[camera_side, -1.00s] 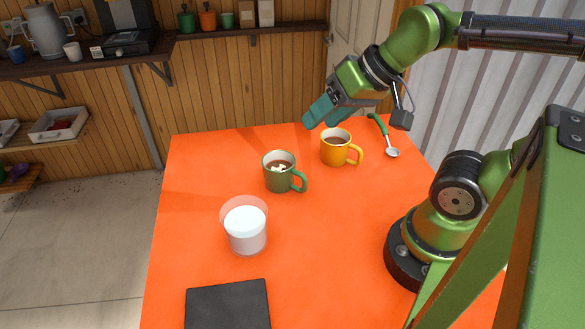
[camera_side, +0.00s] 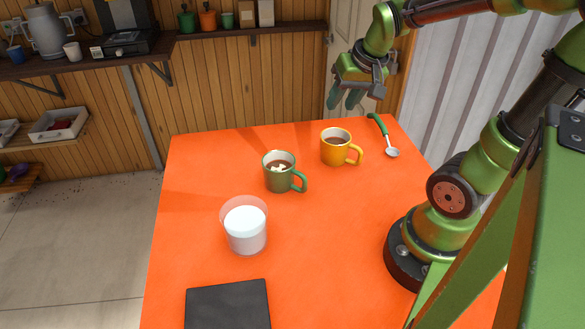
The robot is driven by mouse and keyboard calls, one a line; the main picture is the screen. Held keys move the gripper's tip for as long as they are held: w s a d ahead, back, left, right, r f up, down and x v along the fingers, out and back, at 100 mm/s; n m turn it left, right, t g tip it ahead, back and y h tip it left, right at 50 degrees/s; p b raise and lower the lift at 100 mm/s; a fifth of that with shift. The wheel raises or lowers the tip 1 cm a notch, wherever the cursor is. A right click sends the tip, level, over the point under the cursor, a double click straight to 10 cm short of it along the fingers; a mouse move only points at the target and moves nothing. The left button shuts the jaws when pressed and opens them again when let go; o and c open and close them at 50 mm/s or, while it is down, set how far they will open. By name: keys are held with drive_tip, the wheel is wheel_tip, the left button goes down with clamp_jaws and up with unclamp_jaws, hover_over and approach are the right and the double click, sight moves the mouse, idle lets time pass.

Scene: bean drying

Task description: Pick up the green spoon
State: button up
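The green spoon (camera_side: 383,135) lies on the far right part of the orange table, behind and right of the yellow mug. Its green handle points away to the back and its silver bowl is toward the front. My gripper (camera_side: 345,100) is raised above the table's far edge, up and to the left of the spoon and apart from it. Its two teal fingers point down with a gap between them, and nothing shows between them.
A yellow mug (camera_side: 336,149) and a green mug (camera_side: 277,178), both with brown contents, stand mid-table. A glass of white liquid (camera_side: 246,232) stands nearer the front. A dark slab (camera_side: 228,306) lies at the front edge. The orange table (camera_side: 190,190) is clear at left.

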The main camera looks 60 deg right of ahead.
drive_tip(key=s+d+f+m+g+h, duration=0.1)
drive_tip(key=d+f, duration=0.1)
drive_tip(key=d, duration=0.6)
drive_tip(key=s+d+f+g+h, duration=0.1)
drive_tip(key=d+f+g+h, duration=0.1)
drive_tip(key=d, duration=0.5)
drive_tip(key=h, duration=0.1)
approach(378, 117)
drive_tip(key=x, duration=0.6)
drive_tip(key=shift+w+d, duration=0.1)
drive_tip(key=shift+w, duration=0.2)
drive_tip(key=x, duration=0.5)
drive_tip(key=shift+s+f, duration=0.1)
drive_tip(key=shift+s, duration=0.1)
clamp_jaws()
